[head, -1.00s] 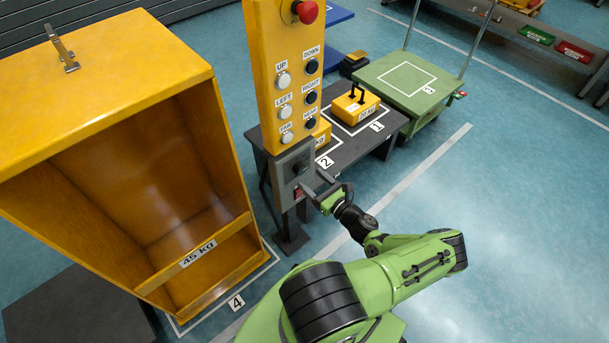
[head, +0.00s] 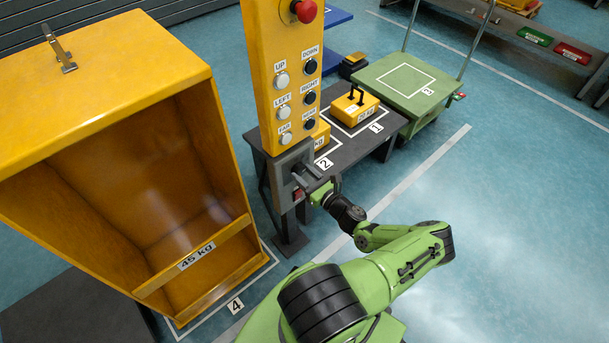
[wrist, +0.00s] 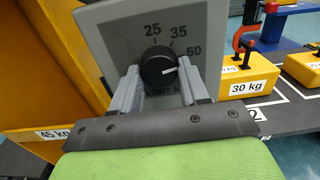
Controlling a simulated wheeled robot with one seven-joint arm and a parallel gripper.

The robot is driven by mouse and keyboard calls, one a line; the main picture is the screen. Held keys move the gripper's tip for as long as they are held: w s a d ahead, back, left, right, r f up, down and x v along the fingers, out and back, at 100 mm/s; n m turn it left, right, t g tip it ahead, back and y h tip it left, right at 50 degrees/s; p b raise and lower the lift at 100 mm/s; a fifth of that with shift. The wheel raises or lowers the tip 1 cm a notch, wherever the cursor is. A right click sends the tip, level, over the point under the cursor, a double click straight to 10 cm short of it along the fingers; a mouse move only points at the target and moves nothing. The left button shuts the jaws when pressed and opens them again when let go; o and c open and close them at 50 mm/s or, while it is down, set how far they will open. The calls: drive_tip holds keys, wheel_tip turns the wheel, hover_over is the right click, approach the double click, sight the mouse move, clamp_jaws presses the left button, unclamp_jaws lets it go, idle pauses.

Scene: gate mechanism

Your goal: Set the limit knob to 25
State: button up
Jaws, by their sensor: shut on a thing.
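The limit knob (wrist: 158,66) is a round black dial on a grey panel (wrist: 105,40). The panel is printed 25, 35 and 50 from left to upper right. The knob's white pointer mark points right, a little below the 50. My gripper (wrist: 159,76) has its two grey fingers on either side of the knob, shut on it. In the head view my gripper (head: 302,177) is at the grey panel (head: 284,180) below the yellow button pendant, and its fingers largely hide the knob.
The yellow pendant (head: 262,100) with push buttons and a red stop button (head: 305,12) rises above the panel. A large yellow 45 kg box (head: 120,60) stands close on the left. A dark table (head: 350,145) with yellow weights is behind. Open floor lies on the right.

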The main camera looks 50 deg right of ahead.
drive_tip(key=shift+n, duration=0.4)
drive_tip(key=n, duration=0.3)
drive_tip(key=shift+n, duration=0.4)
drive_tip(key=n, duration=0.3)
drive_tip(key=shift+d+n+b, duration=0.1)
drive_tip(key=shift+n+b, duration=0.2)
drive_tip(key=n, duration=0.4)
drive_tip(key=shift+n, duration=1.8)
drive_tip(key=o, duration=1.1)
drive_tip(key=shift+c, duration=0.2)
drive_tip(key=p+v, duration=0.2)
drive_tip(key=v, duration=1.4)
